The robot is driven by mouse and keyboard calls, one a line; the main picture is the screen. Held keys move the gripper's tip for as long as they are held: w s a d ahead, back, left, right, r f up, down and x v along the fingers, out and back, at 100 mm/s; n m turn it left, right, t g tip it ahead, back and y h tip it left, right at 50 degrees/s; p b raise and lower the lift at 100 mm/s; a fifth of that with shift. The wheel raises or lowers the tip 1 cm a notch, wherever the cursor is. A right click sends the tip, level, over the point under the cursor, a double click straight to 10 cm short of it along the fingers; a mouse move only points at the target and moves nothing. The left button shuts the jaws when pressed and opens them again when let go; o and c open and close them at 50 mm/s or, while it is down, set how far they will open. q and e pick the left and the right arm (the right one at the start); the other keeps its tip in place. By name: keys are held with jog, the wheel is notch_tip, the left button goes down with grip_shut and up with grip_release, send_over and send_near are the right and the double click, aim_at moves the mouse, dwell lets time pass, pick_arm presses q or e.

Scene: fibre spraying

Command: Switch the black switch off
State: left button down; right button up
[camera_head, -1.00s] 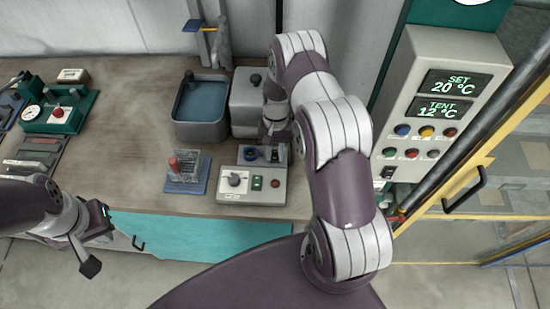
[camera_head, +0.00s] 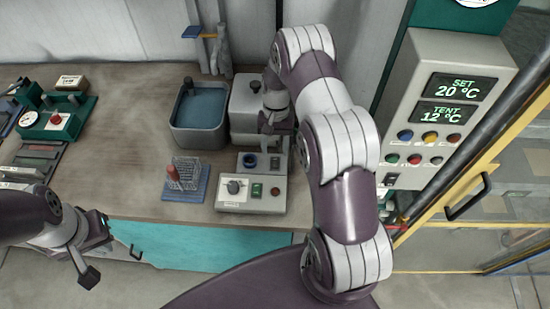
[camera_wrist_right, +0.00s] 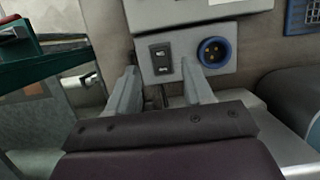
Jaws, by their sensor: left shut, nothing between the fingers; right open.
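The black switch (camera_head: 276,162) is a small rocker with white marks on a grey control box (camera_head: 233,206). It sits beside a round blue socket (camera_head: 249,161); both also show in the right wrist view, switch (camera_wrist_right: 161,58) and socket (camera_wrist_right: 215,52). My right gripper (camera_head: 279,133) is at the box's far edge, just behind the switch. In the right wrist view its open fingers (camera_wrist_right: 161,82) point toward the switch, which lies between their lines, with nothing held. Contact cannot be told. My left gripper (camera_head: 90,272) is shut and empty, at the bench's front left.
A grey basin (camera_head: 200,142) and a pale box (camera_head: 246,112) stand behind the control box. A rack on a blue base (camera_head: 185,190) stands to its left. A tall panel with temperature displays (camera_head: 447,110) stands right, near a yellow-framed door (camera_head: 497,196).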

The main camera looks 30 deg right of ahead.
jog(key=shift+b+v, duration=0.3)
jog(key=shift+v, duration=0.7)
jog(key=p+v, duration=0.5)
jog(key=shift+r, duration=0.4)
